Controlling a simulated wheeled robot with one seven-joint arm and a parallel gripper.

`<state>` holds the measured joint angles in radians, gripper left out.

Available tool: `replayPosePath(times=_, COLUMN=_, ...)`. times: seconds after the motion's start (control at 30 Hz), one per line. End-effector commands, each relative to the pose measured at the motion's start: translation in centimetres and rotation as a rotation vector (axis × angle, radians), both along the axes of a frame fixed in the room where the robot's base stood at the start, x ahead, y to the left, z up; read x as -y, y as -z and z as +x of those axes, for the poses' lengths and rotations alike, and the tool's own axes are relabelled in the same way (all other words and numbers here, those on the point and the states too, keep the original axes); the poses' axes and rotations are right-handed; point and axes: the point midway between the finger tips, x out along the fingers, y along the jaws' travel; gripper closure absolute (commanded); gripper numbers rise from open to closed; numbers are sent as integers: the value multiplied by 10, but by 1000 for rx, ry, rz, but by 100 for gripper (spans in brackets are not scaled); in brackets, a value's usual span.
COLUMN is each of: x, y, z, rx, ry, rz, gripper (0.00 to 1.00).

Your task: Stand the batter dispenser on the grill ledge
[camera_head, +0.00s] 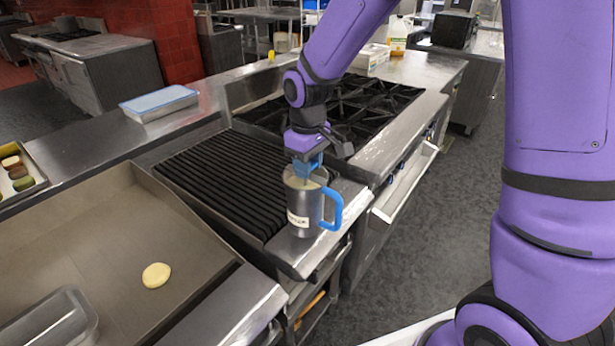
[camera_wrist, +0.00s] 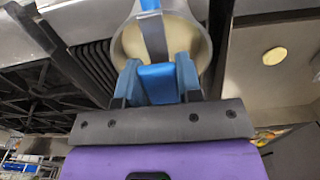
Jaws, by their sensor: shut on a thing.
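The batter dispenser (camera_head: 303,208) is a grey metal jug with a label and a blue side handle. It is upright over the front steel ledge (camera_head: 290,258) of the black-barred grill (camera_head: 225,180). I cannot tell whether its base touches the ledge. My gripper (camera_head: 306,166) is above the jug, pointing down, shut on a blue part at its top. In the wrist view, the fingers (camera_wrist: 157,84) close on this blue piece, and the dispenser's open mouth (camera_wrist: 185,38) shows pale batter inside.
A flat griddle (camera_head: 110,235) with a round pale pancake (camera_head: 156,275) lies left of the grill. A clear container (camera_head: 55,322) sits at its front. A burner range (camera_head: 360,105) stands behind on the right. A blue-lidded tray (camera_head: 160,103) is on the back counter. Open floor lies to the right.

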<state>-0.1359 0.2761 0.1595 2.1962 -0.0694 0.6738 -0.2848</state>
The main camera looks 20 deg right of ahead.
Motion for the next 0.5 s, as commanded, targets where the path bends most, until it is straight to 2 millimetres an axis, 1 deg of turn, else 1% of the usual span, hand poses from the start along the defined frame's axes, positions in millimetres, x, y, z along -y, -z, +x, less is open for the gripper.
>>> replayPosePath(times=0.03, x=0, y=2, z=3, rx=0, ry=0, rz=0, gripper=100)
replayPosePath(times=0.33, x=0, y=31, z=2, rx=-1, ry=0, rz=-1, gripper=100)
replayPosePath(times=0.4, x=0, y=35, z=2, rx=0, ry=0, rz=0, gripper=100)
replayPosePath(times=0.5, x=0, y=35, z=2, rx=1, ry=0, rz=0, gripper=100)
